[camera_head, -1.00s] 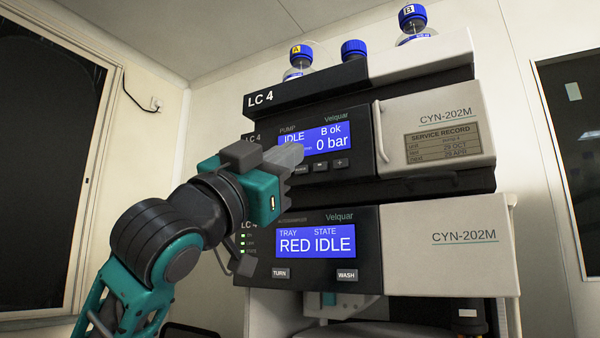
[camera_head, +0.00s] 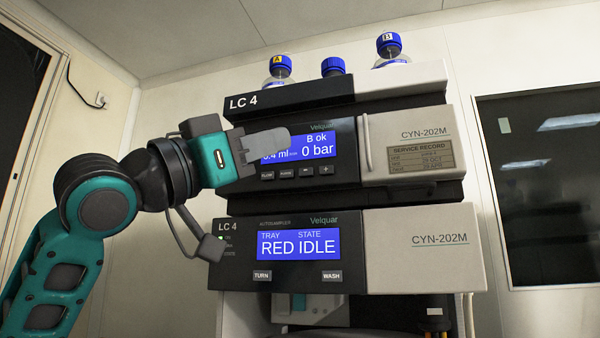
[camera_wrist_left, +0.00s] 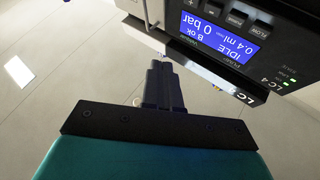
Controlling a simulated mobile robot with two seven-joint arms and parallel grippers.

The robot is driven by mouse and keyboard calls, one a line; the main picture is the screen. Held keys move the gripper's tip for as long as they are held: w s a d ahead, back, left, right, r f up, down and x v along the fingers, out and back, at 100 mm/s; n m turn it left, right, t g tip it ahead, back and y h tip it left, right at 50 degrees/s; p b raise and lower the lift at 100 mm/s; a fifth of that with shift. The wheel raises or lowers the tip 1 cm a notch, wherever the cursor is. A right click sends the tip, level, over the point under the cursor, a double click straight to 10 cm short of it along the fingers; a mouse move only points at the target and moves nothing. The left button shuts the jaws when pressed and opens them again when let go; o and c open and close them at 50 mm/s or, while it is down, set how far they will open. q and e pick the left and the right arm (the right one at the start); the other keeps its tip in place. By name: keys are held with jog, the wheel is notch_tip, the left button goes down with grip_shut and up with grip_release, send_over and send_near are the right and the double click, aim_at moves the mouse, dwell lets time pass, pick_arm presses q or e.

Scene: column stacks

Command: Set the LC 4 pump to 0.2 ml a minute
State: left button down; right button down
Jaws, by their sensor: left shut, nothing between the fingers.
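The LC 4 pump (camera_head: 345,124) is the middle module of the stack. Its blue display (camera_head: 320,147) shows B ok, 0.4 ml and 0 bar, partly covered by my gripper. In the left wrist view the display (camera_wrist_left: 225,38) appears upside down and reads IDLE, 0.4 ml/min, B ok, 0 bar. Below the screen is a row of buttons, with a minus button (camera_head: 306,171) and a plus button (camera_head: 326,169) at its right. My left gripper (camera_head: 286,139) is shut and empty, its fingertips in front of the display's upper left, above the button row. Contact cannot be told. My right gripper is out of view.
The autosampler (camera_head: 240,250) below shows RED and IDLE, with TURN and WASH buttons. A pale door (camera_head: 400,150) with a handle adjoins the pump panel. Blue-capped bottles (camera_head: 389,48) stand on top. A dark window (camera_head: 540,190) is at right.

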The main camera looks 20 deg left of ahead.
aim_at(306, 172)
pick_arm(q)
jog(key=shift+w, duration=0.1)
jog(key=shift+w+d+p, duration=0.15)
jog(key=shift+w+p, duration=1.65)
jog(key=shift+w, duration=2.55)
jog(key=shift+w+p, duration=0.3)
jog(key=shift+p, duration=0.1)
jog(key=shift+w, duration=0.15)
